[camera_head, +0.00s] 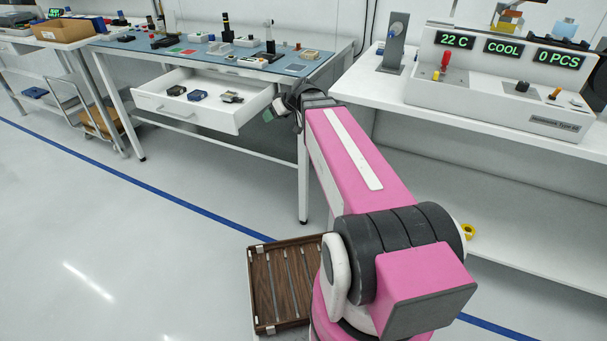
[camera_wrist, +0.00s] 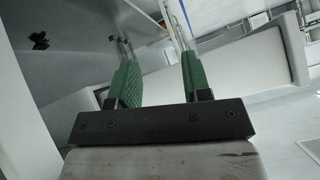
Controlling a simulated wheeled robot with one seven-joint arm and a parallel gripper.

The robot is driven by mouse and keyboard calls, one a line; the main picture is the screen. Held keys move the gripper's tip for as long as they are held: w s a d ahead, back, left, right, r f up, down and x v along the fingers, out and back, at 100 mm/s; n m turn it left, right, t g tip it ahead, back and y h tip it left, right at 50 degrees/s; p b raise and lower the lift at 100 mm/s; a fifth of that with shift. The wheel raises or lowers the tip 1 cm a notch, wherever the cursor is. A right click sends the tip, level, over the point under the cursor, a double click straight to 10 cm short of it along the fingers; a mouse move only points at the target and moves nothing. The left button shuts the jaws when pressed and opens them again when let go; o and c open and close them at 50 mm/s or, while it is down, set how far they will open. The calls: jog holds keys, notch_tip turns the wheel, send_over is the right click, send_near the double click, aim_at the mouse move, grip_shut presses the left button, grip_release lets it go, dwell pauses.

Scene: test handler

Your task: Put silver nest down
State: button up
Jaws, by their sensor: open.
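My gripper (camera_head: 274,110) is at the right end of the open white drawer (camera_head: 190,122), partly hidden by my pink arm in the head view. In the wrist view its two green-padded fingers (camera_wrist: 157,65) stand apart, with nothing held between them. A small grey, silvery piece (camera_head: 231,97) lies in the drawer at the right, just left of my gripper. It may be the silver nest, but it is too small to tell. A blue piece (camera_head: 197,96) and a black piece (camera_head: 176,90) lie left of it.
The workbench (camera_head: 140,41) above the drawer carries several small tools and parts. A white machine (camera_head: 490,90) with green displays stands on the table at the right. A wooden slatted tray (camera_head: 262,300) is low in front. The floor at the left is clear.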

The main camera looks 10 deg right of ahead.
jog(key=s+d+f+m+g+h, duration=0.2)
jog(key=s+d+f+m+h, duration=0.1)
jog(key=s+f, duration=0.5)
jog(key=s+d+f+m+g+h, duration=0.3)
jog(key=s+d+f+m+h, duration=0.1)
jog(key=s+f, duration=0.5)
jog(key=shift+s+d+f+g+h, duration=0.25)
jog(key=shift+d+f+g+h, duration=0.05)
jog(key=shift+d+f, duration=0.4)
